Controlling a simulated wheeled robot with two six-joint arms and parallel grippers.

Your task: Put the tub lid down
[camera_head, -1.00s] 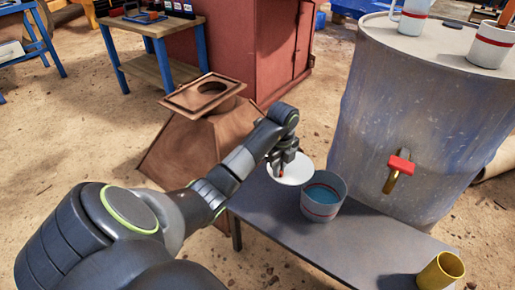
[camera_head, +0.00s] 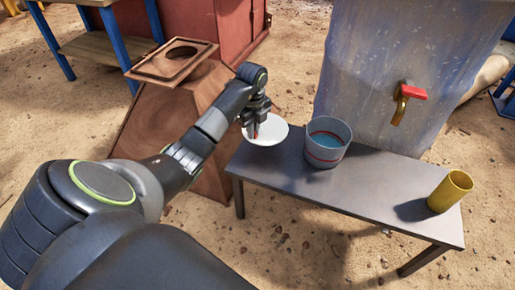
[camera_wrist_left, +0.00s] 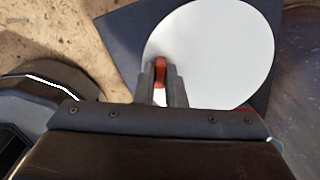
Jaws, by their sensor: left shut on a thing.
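The tub lid (camera_head: 270,133) is a round white disc with a small red knob. It is at the left end of the grey table, left of the tub. My left gripper (camera_head: 254,132) is shut on the lid's knob. The wrist view shows the white lid (camera_wrist_left: 225,45) over the dark table end, with the fingers of my left gripper (camera_wrist_left: 161,80) around the red knob. I cannot tell whether the lid touches the table. The tub (camera_head: 327,142) is grey with a red band, uncovered, with blue liquid inside. My right gripper is not in view.
A yellow cup (camera_head: 450,190) stands at the right end of the table (camera_head: 370,190). A blue-grey drum (camera_head: 370,60) with a red-handled tap (camera_head: 408,95) stands behind. A brown hopper (camera_head: 160,130) stands behind the arm at left. The table's middle is clear.

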